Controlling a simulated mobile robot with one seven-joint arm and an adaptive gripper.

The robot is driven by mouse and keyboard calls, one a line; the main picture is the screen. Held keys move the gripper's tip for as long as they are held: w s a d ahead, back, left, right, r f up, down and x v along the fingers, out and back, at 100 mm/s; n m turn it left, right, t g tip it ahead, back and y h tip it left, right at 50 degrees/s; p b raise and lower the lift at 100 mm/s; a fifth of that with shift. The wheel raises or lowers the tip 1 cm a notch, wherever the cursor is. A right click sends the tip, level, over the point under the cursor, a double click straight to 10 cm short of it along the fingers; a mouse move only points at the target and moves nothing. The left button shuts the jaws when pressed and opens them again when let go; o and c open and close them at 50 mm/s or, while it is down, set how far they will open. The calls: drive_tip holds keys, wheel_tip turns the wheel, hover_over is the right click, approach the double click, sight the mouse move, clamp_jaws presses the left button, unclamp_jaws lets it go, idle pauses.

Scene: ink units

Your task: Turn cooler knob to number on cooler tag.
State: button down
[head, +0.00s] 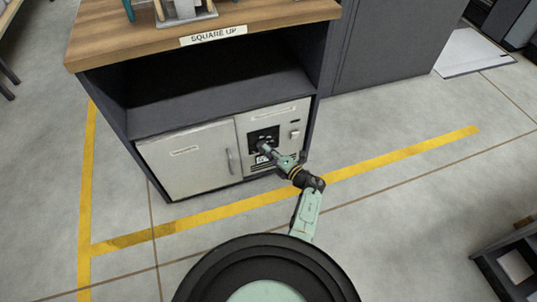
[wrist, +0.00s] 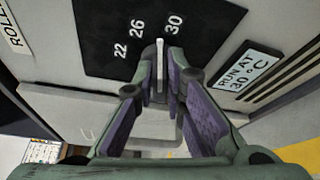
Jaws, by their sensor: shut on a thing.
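The cooler (head: 190,165) is a pale unit set in the lower part of a dark cabinet, with a black dial plate on its right-hand panel. In the wrist view the dial plate (wrist: 95,25) shows the numbers 22, 26 and 30. The knob (wrist: 160,62) is a narrow grey piece with a white line on it, and it lies between 26 and 30 in the picture. The tag (wrist: 248,70) reads "RUN AT 30 °C". My gripper (wrist: 159,75) is shut on the knob, one finger on each side. In the head view my gripper (head: 264,148) covers most of the knob.
The cooler door handle (head: 230,161) is left of my gripper. A small light switch-like piece (head: 295,134) sits right of the dial. A wooden top (head: 130,38) with a "SQUARE UP" label is above.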

drive_tip(key=shift+f+m+t+y+b, duration=0.3)
drive_tip(key=shift+m+t+y+b, duration=0.15)
drive_tip(key=shift+m+b, duration=0.8)
drive_tip(key=shift+r, duration=0.1)
drive_tip(key=c, duration=1.6)
unclamp_jaws()
drive_tip(key=shift+c, duration=0.2)
